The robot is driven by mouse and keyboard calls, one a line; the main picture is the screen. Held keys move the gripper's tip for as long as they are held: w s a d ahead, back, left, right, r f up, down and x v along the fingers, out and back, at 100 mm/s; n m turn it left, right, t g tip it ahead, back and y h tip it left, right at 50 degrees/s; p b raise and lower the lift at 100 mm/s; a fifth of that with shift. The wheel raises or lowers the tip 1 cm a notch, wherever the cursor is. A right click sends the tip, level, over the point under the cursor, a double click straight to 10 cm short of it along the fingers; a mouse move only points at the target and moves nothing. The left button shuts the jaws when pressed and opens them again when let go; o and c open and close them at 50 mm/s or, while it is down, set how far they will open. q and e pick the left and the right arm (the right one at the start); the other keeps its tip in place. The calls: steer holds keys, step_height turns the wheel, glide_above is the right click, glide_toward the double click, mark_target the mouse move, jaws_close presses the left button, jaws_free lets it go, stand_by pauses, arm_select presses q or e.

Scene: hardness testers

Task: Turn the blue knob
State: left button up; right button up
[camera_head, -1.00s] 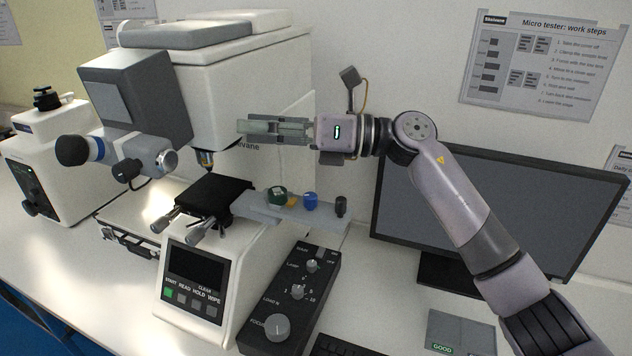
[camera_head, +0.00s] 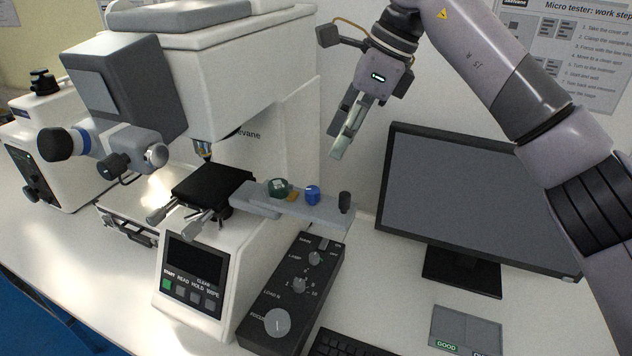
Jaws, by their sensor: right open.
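The blue knob (camera_head: 312,195) stands on a grey shelf (camera_head: 265,208) that sticks out from the side of the white tester. A green knob (camera_head: 277,188) is to its left and a black knob (camera_head: 344,201) to its right on the same shelf. My right gripper (camera_head: 340,154) points down, above and a little right of the blue knob, apart from it. Its fingers are seen nearly edge-on and hold nothing. My left gripper is not in view.
The white tester (camera_head: 225,80) with its black stage (camera_head: 212,184) stands left of the shelf. A black control box (camera_head: 290,297) lies in front. A monitor (camera_head: 470,205) stands on the right. A GOOD-labelled tray (camera_head: 465,326) lies at the front right.

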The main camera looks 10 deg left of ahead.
mark_target(314, 189)
steer(key=p+x, duration=0.2)
steer(key=x, duration=0.9)
steer(key=shift+a+f, duration=0.1)
steer(key=shift+a, duration=0.05)
steer(key=shift+c, duration=0.3)
jaws_close()
